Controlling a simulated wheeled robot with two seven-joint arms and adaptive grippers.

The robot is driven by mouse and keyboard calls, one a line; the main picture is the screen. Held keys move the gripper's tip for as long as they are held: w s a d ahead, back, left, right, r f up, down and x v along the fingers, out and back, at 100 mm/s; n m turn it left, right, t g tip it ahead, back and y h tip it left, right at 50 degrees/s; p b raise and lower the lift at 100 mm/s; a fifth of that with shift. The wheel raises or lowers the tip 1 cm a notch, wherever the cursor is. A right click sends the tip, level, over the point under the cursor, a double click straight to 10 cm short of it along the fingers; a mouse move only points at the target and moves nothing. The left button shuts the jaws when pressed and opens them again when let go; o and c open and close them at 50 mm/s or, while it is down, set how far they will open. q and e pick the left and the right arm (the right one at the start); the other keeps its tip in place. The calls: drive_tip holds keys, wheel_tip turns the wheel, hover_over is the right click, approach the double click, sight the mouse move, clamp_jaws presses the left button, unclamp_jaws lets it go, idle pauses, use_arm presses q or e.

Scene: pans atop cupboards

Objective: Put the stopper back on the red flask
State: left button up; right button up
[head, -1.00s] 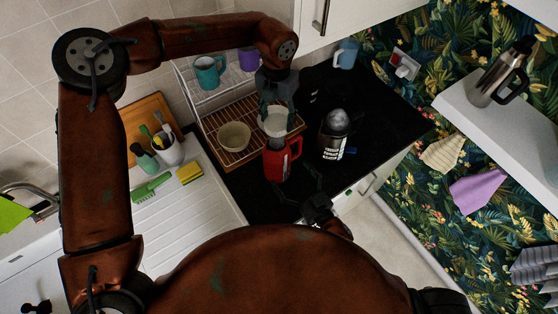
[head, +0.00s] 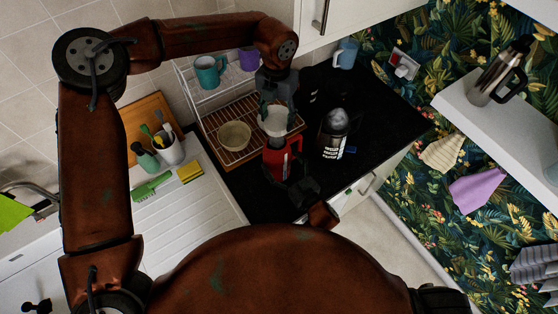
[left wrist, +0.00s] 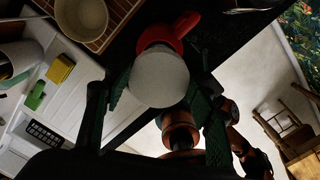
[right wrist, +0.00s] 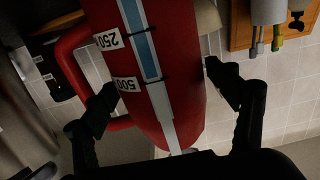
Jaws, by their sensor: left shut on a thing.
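The red flask (head: 278,163) stands on the black counter; its handle side shows in the left wrist view (left wrist: 186,22). My left gripper (head: 275,112) is shut on the whitish stopper (head: 276,124), directly over the flask's top. The stopper also shows between the fingers in the left wrist view (left wrist: 160,80). I cannot tell whether stopper and flask touch. My right gripper (head: 299,184) is low beside the flask. In the right wrist view my right gripper (right wrist: 163,97) is open, its fingers on either side of the red body, with gaps that look unclosed.
A dark flask with a silver cap (head: 335,134) stands close to the right. A wooden-slatted rack (head: 222,118) with a bowl (head: 234,136) lies to the left. A blue mug (head: 346,54) stands at the back. A sponge (head: 190,172) lies by the sink.

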sight(284, 154)
drive_tip(key=c, duration=1.4)
use_arm(q)
drive_tip(key=shift+f, duration=2.45)
use_arm(e)
drive_tip(key=shift+c, duration=0.2)
use_arm(q)
drive_tip(key=shift+f, duration=0.1)
drive_tip(key=shift+f, duration=0.8)
drive_tip(key=shift+f, duration=0.6)
